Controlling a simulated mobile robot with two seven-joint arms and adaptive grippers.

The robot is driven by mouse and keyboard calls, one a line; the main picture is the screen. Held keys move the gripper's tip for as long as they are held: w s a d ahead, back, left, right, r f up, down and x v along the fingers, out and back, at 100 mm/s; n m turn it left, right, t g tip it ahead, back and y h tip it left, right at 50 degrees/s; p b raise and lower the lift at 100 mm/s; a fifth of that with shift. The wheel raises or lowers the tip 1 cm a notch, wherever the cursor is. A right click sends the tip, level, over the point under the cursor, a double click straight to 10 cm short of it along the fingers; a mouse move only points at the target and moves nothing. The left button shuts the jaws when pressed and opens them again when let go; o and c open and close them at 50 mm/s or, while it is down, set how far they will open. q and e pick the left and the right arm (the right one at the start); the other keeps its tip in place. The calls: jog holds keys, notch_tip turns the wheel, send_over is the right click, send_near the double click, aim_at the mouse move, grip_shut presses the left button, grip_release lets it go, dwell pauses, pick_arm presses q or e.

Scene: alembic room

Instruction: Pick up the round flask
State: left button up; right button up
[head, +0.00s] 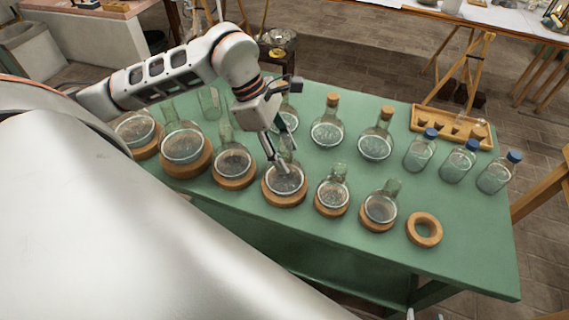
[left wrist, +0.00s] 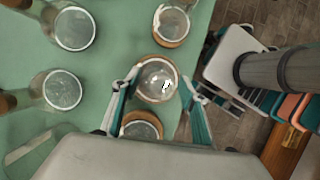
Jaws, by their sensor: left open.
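Several round flasks of clear greenish glass sit on cork rings along the near side of the green table. My left gripper (head: 284,150) is open and points down at one round flask (head: 285,181) in the middle of that row. In the left wrist view, this flask (left wrist: 157,80) shows between the two spread fingers of the gripper (left wrist: 162,82), one on each side. I cannot tell whether the fingers touch the glass. The gripper partly hides its neck in the head view. My right gripper is not in view.
Neighbouring ringed flasks (head: 233,162) (head: 332,193) stand close on both sides. Behind are cork-stoppered flasks (head: 327,132) and blue-capped bottles (head: 420,151). An empty cork ring (head: 424,230) lies near the right end of the table (head: 470,262). A wooden rack (head: 450,124) stands at the back right.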

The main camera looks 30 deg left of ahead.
pick_arm(q)
jog(key=shift+f, duration=0.1)
grip_shut()
dwell(0.4)
